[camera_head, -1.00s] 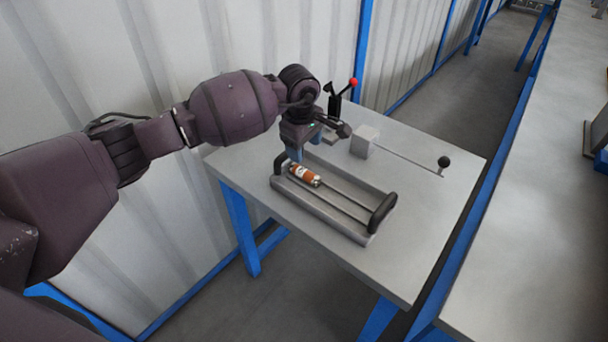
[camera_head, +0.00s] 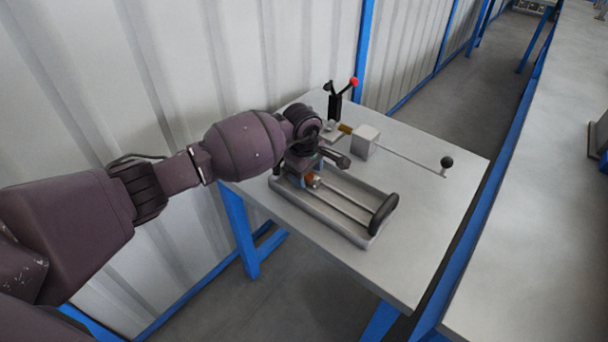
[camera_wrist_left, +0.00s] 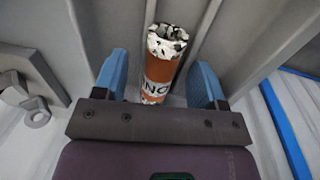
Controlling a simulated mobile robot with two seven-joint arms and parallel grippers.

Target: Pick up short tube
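The short tube (camera_wrist_left: 160,68) is orange with white, speckled ends and dark lettering. In the left wrist view it lies between the two blue fingers of my left gripper (camera_wrist_left: 160,82), with gaps on both sides. The gripper is open around it. In the head view the tube (camera_head: 312,180) is mostly hidden under my left gripper (camera_head: 305,172). It rests on the rails of a grey tray-like fixture (camera_head: 345,228) with a dark handle at its right end. My right gripper is not in view.
A lever with a red knob (camera_head: 354,82), a grey block (camera_head: 365,139) and a rod with a black ball (camera_head: 446,162) stand behind the fixture. The table's right part (camera_head: 430,220) is clear. A corrugated wall (camera_head: 260,50) runs along the back.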

